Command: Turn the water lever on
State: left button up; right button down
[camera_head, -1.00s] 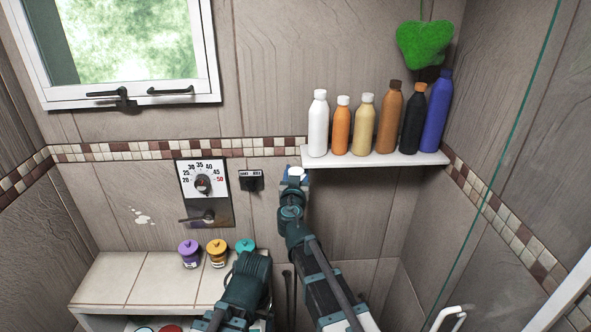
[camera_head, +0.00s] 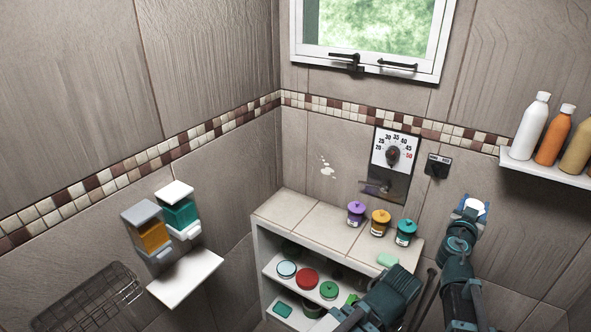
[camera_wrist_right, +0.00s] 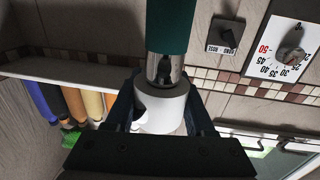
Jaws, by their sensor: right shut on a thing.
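The water lever (camera_head: 375,188) is a dark bar lying roughly level on the lower part of the wall panel, below the temperature dial (camera_head: 392,154). My right gripper (camera_head: 471,205) is in front of the wall, to the right of the panel and apart from the lever. In the right wrist view, my right gripper (camera_wrist_right: 165,90) is shut on a white cylinder (camera_wrist_right: 163,108) with a chrome neck and teal body. I cannot tell what this held thing is. The lever is not clear in the right wrist view.
A small dark switch (camera_head: 437,165) sits between the panel and my right gripper. A bottle shelf (camera_head: 545,170) is at the right. Purple, orange and teal jars (camera_head: 380,222) stand on the tiled ledge (camera_head: 300,215). A wire basket (camera_head: 90,298) and dispensers (camera_head: 160,228) are at the left.

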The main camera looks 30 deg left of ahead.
aim_at(385, 187)
jog(key=i+j+u, duration=0.1)
jog(key=i+u, duration=0.15)
jog(key=u, duration=0.15)
jog(key=i+u, duration=0.2)
jog(key=u, duration=0.2)
jog(key=i+u, duration=0.25)
jog(key=u, duration=0.2)
jog(key=i+l+u, duration=0.15)
jog(key=u, duration=0.25)
jog(key=i, duration=0.05)
